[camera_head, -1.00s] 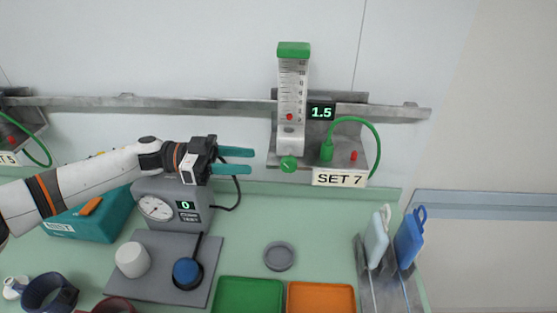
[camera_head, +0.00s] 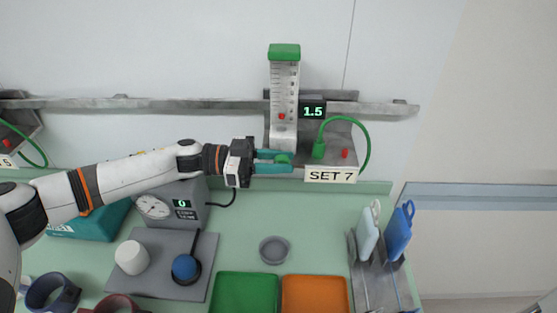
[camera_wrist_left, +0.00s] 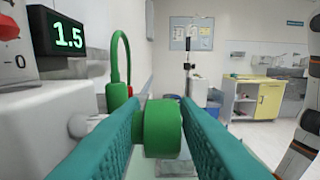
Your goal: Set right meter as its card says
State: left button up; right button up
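The right meter (camera_head: 284,95) is a clear upright tube with a green cap and a red float, mounted on the wall rail. Its display (camera_head: 313,112) reads 1.5, and the display in the left wrist view (camera_wrist_left: 68,37) reads the same. Its card (camera_head: 330,175) says SET 7. My left gripper (camera_head: 278,161) has its teal fingers on either side of the green knob (camera_wrist_left: 162,128) at the meter's foot. In the wrist view the fingers look spread, with the knob between their tips; firm contact on both sides cannot be told. My right gripper is out of view.
A green hose (camera_head: 368,140) loops beside the meter, near a red button (camera_head: 345,153). Below on the counter are a gauge box (camera_head: 165,205), a grey dish (camera_head: 274,250), a green tray (camera_head: 246,292), an orange tray (camera_head: 314,293) and a rack holding blue items.

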pick_arm(q)
jog(key=c, duration=0.5)
jog(key=shift+o, duration=0.2)
jog(key=f+h+b, duration=0.1)
jog(key=h+b, duration=0.1)
jog(key=b, duration=0.1)
jog(key=shift+b, duration=0.3)
jog(key=shift+r+h+b, duration=0.15)
jog(key=shift+h+b, duration=0.2)
jog(key=shift+h, duration=0.05)
jog(key=shift+r, duration=0.15)
jog(key=o, duration=0.6)
jog(key=shift+o, duration=1.3)
jog(key=shift+s+r, duration=0.1)
jog(key=shift+s, duration=0.05)
